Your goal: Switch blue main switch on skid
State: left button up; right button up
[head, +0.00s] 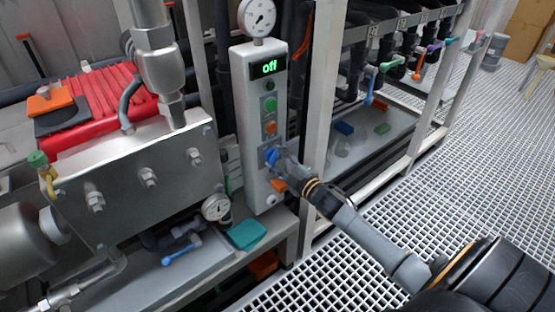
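The blue main switch (270,155) is a small blue knob low on the front of a white control box (251,192). The box's display (269,67) reads "Off" in green letters. My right gripper (277,160) comes in from the lower right, with its fingertips at the blue switch and partly covering it. It looks in contact with the switch or very close to it. Whether the fingers are closed on the knob is too small to tell. My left gripper is not in view.
Green buttons (270,104) and an orange button (270,128) sit above the switch. A pressure gauge (259,15) tops the box. A white post (318,120) stands just right of it. A steel block (150,180) is at left. Metal grating (470,150) covers the right-hand floor.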

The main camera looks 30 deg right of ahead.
jog(key=o, duration=0.4)
jog(key=s, duration=1.2)
jog(key=shift+d, duration=0.45)
